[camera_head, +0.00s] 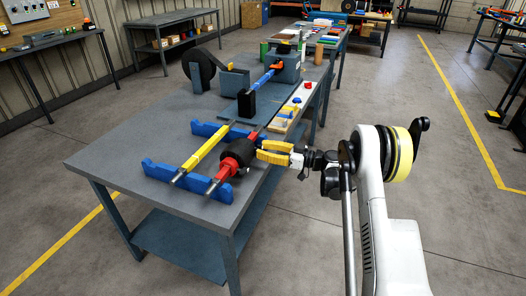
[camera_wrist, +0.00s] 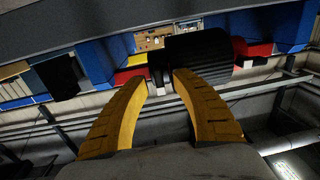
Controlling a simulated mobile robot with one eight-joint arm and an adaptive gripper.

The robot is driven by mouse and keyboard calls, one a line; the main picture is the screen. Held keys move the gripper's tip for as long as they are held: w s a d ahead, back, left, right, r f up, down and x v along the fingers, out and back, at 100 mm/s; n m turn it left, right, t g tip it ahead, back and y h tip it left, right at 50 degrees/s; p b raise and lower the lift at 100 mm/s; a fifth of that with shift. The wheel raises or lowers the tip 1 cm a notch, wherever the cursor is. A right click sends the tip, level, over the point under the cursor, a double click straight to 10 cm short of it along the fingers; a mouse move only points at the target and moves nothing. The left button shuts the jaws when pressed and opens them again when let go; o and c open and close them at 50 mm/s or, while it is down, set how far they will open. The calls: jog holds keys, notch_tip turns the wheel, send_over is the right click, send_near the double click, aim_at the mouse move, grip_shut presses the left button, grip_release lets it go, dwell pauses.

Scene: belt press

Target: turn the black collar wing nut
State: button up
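The black collar (camera_head: 236,151) sits around a red bar near the front right of the grey bench. It also shows in the wrist view (camera_wrist: 205,55) as a ribbed black cylinder just beyond my fingertips. A small dark piece with a pale edge (camera_wrist: 158,66), apparently its wing nut, sticks out from the collar's left side in the wrist view. My gripper (camera_head: 262,151) has yellow fingers and comes from the right, close to the collar. In the wrist view my fingertips (camera_wrist: 161,83) are apart, with the small piece in line with the gap. I cannot tell whether they touch it.
A yellow bar (camera_head: 205,152) lies parallel to the red bar, both in blue notched holders (camera_head: 165,172). A blue clamp (camera_head: 262,82) and a black wheel (camera_head: 203,62) stand farther back on the bench (camera_head: 130,130). A tray with coloured knobs (camera_head: 293,112) lies along the right edge.

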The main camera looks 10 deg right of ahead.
grip_shut()
jog(key=shift+m, duration=0.4)
jog(key=m, duration=0.4)
jog(key=shift+d, duration=0.1)
jog(key=m, duration=0.4)
jog(key=shift+w, duration=0.1)
jog(key=m, duration=0.5)
jog(key=shift+f, duration=0.15)
jog(key=shift+m, duration=1.9)
jog(key=shift+f, duration=0.1)
